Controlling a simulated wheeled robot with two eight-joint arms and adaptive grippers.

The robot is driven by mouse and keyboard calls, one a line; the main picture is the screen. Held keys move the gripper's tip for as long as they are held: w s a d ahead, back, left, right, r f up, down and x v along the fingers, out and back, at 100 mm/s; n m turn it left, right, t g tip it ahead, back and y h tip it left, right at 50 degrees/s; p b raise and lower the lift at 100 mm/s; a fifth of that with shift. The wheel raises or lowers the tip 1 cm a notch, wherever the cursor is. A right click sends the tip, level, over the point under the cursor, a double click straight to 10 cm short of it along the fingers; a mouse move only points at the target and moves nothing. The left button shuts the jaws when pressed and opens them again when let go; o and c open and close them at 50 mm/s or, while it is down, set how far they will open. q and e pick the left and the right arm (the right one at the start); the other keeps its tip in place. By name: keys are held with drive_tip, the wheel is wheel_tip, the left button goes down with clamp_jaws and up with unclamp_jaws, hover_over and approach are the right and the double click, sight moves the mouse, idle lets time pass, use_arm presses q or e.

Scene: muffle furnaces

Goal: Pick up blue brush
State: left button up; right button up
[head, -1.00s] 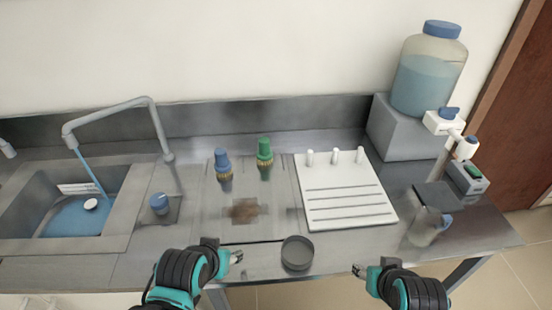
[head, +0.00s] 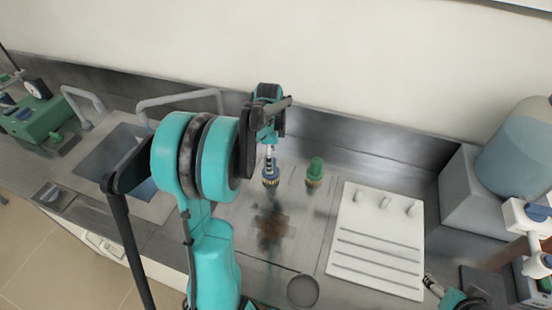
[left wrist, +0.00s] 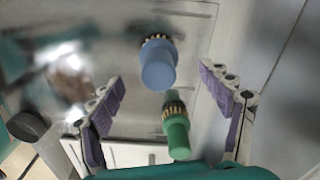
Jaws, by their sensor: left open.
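The blue brush (head: 271,177) stands on the steel worktop with its bristles down, beside the green brush (head: 315,171). In the left wrist view the blue brush (left wrist: 158,64) shows between and beyond the spread fingers, with the green brush (left wrist: 176,130) nearer the lower edge. My left gripper (head: 269,148) is over the blue brush in the head view; its fingers (left wrist: 168,105) are open in the left wrist view, and I see no grip on the brush. My right gripper (head: 432,284) is at the lower right, partly cut off; its jaw state is unclear.
A white rack (head: 376,240) with grooves and pegs lies right of the brushes. A dark round dish (head: 303,290) is near the front edge. A brown stain (head: 270,226) marks the worktop. The sink (head: 110,150) is left; a large bottle (head: 520,150) stands right.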

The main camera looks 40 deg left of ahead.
sight(274, 177)
use_arm(q)
drive_tip(key=shift+a+f, duration=0.2)
drive_tip(key=shift+a, duration=0.05)
drive_tip(key=shift+f, duration=0.25)
wheel_tip(274, 177, down, 2)
drive_tip(key=shift+f+b, duration=0.1)
drive_tip(key=shift+b, duration=0.45)
wheel_tip(274, 177, down, 5)
drive_tip(key=shift+s+d+b, duration=0.1)
drive_tip(key=shift+b, duration=1.05)
drive_tip(key=shift+c, duration=1.1)
drive_tip(key=c, duration=1.1)
